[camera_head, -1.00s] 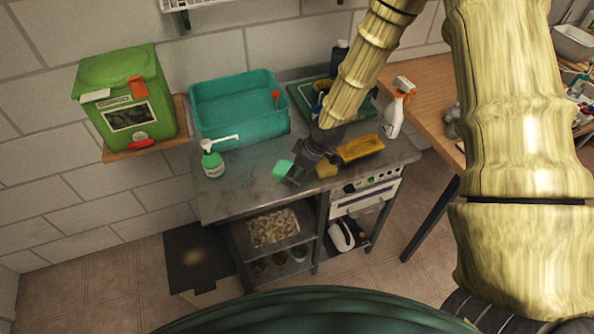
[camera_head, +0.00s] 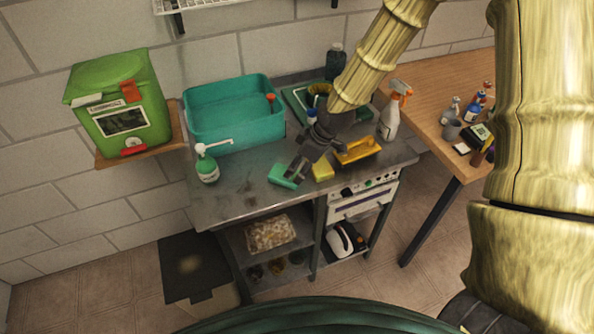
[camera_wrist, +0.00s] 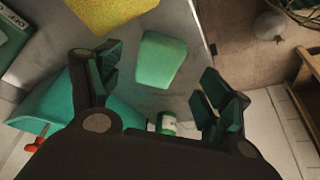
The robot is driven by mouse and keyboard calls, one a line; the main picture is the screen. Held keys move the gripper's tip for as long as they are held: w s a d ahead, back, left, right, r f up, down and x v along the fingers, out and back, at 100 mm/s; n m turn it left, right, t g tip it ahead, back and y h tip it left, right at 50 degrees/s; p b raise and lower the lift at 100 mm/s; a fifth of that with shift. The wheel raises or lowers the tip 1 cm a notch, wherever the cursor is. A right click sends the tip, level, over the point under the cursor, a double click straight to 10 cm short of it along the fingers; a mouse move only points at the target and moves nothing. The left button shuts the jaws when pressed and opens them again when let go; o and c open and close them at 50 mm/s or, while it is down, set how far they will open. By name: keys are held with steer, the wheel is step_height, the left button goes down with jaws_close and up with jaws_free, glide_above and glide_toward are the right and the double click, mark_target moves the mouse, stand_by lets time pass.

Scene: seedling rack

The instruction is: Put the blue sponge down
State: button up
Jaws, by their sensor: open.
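The blue sponge looks teal. In the head view the sponge (camera_head: 283,176) is at the steel counter's top, near the front edge, and appears to lie flat. In the wrist view the sponge (camera_wrist: 160,60) shows whole in the gap ahead of my fingers, with grey counter around it. My gripper (camera_head: 294,170) is open just right of the sponge in the head view. In the wrist view my gripper's (camera_wrist: 158,90) two fingers stand wide apart, and neither visibly touches the sponge.
A yellow sponge (camera_head: 322,171) and a yellow tray (camera_head: 357,152) lie to the right. A green pump bottle (camera_head: 207,166) stands left, before a teal basin (camera_head: 236,135). A spray bottle (camera_head: 390,115) stands at the counter's right. Bare counter (camera_head: 235,195) lies left of the sponge.

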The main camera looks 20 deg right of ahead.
steer(key=shift+b+v, duration=0.65)
steer(key=shift+v, duration=2.25)
steer(key=shift+f, duration=0.1)
